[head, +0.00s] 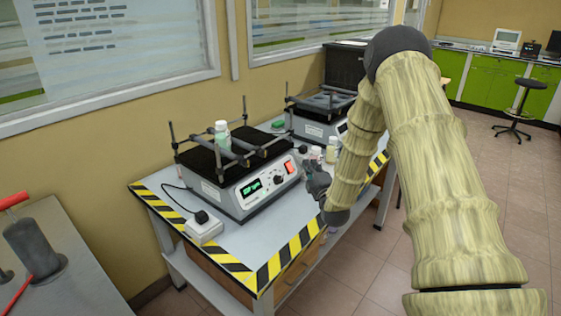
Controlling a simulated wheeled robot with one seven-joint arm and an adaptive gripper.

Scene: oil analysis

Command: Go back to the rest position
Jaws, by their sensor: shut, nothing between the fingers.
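My arm reaches in from the right in the head view and bends down toward the bench. My gripper (318,184) is at its end, shut and empty, near the front edge of the bench. It is to the right of the near shaker's control panel, and part of it is hidden by my arm. The near shaker (240,190) has a lit green display and a red switch. A bottle with a white cap (222,136) stands upright on its black platform, between the clamp bars.
The bench (240,245) has a yellow and black striped edge. A second shaker (318,118) and several small bottles (331,150) stand behind my gripper. A white power socket (203,228) is at the front left. Tiled floor (375,270) lies clear at the right.

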